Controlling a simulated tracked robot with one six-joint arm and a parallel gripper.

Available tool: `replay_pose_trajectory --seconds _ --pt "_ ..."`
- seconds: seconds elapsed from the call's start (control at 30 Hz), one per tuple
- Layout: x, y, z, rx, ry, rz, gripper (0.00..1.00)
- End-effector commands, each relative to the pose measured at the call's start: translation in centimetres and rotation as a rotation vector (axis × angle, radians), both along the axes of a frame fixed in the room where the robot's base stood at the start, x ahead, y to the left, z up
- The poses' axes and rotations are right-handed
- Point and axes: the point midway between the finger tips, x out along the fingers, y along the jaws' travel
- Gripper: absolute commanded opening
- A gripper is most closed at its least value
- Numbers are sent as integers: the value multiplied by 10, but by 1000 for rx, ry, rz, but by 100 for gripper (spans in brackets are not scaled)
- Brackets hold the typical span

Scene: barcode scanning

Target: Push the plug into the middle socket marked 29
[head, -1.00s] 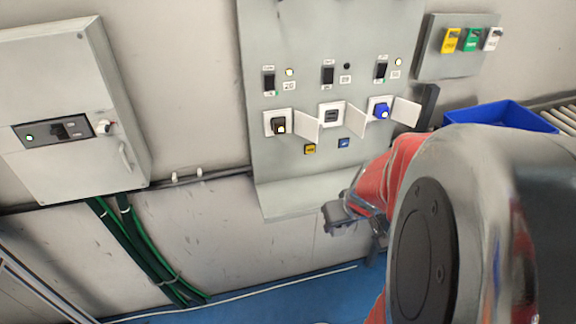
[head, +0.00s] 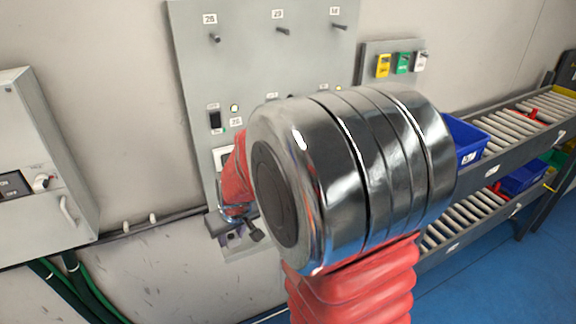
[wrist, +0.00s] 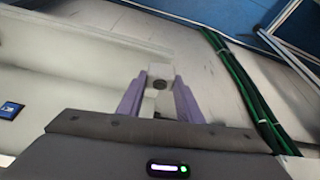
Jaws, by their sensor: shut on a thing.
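My gripper (wrist: 160,78) shows in the wrist view with two purple fingers closed on a pale grey block with a dark round spot, apparently the plug (wrist: 161,72). In the head view my gripper (head: 237,232) is partly seen low in front of the grey socket panel (head: 190,70). The plug cannot be made out there. My arm hides the middle and right sockets. Only part of the left socket's white frame (head: 221,155) shows. A label (head: 278,15) reading about 29 is above the middle column.
A grey cabinet (head: 35,150) hangs at the left. A small panel with yellow, green and white tags (head: 402,63) is at the upper right. Blue bins (head: 467,138) stand by roller racks on the right. Green cables (wrist: 235,85) run down the wall.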

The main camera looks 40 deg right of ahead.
Motion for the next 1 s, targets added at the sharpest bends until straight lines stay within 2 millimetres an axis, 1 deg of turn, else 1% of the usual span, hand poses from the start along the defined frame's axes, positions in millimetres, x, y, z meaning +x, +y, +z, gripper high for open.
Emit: replay_pose_trajectory --seconds 0.03,0.2,0.3,0.4,0.53,1.0 --pt "12 15 -2 -1 0 20 13" --pt "45 60 -6 -1 -6 56 13" --pt "58 81 -8 -1 -11 71 13" --pt "65 94 -9 -1 -14 78 13" --pt "68 98 -9 -1 -16 80 13" --pt "67 96 -9 0 -16 76 13"
